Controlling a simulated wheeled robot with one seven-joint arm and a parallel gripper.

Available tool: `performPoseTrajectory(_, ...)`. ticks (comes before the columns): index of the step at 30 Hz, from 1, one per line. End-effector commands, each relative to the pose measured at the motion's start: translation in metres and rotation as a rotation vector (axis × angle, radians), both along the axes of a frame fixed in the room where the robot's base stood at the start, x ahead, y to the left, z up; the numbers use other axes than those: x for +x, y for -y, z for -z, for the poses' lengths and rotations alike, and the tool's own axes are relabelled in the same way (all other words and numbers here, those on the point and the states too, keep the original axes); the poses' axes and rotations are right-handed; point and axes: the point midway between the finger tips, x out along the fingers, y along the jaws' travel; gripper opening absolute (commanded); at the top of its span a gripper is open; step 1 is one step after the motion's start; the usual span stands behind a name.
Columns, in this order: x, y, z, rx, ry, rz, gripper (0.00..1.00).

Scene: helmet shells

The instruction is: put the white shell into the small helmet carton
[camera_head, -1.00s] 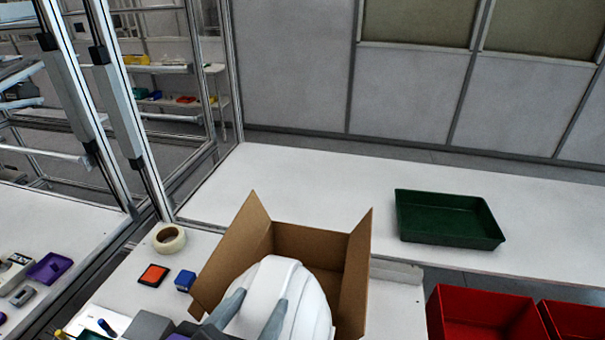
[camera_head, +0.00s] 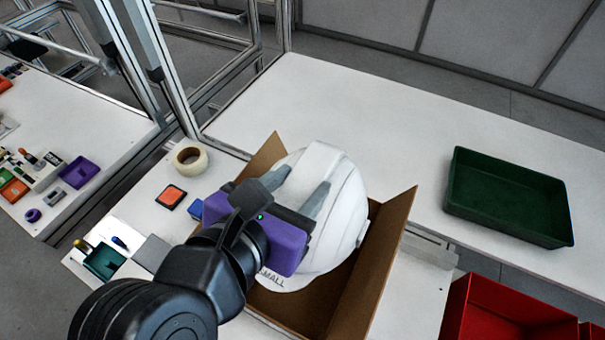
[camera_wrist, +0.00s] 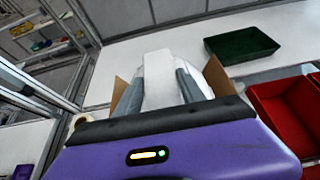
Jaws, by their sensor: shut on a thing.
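The white shell (camera_head: 344,206) is over the open mouth of the brown carton (camera_head: 371,277), tilted, with its lower edge between the flaps. I cannot tell how deep it sits or whether it touches the carton. Lettering reading "SMALL" shows near its lower edge. My gripper (camera_head: 297,190) is shut on the shell's raised middle ridge, one grey finger on each side. In the wrist view the shell (camera_wrist: 161,78) stands between the two fingers, with carton flaps on both sides. The carton's inside is mostly hidden by the shell.
A green tray (camera_head: 508,200) lies on the white bench at the right. Red bins (camera_head: 500,310) stand at the lower right. A tape roll (camera_head: 188,157), an orange-topped pad (camera_head: 171,196) and a blue block (camera_head: 196,208) lie left of the carton. Metal posts rise at the left.

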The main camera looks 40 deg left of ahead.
Motion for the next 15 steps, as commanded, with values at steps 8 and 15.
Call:
performPoseTrajectory(8,-0.003,0.001,0.000,0.002,0.000,0.001,0.00)
performPoseTrajectory(15,-0.002,0.001,0.020,-0.001,-0.001,0.001,0.00)
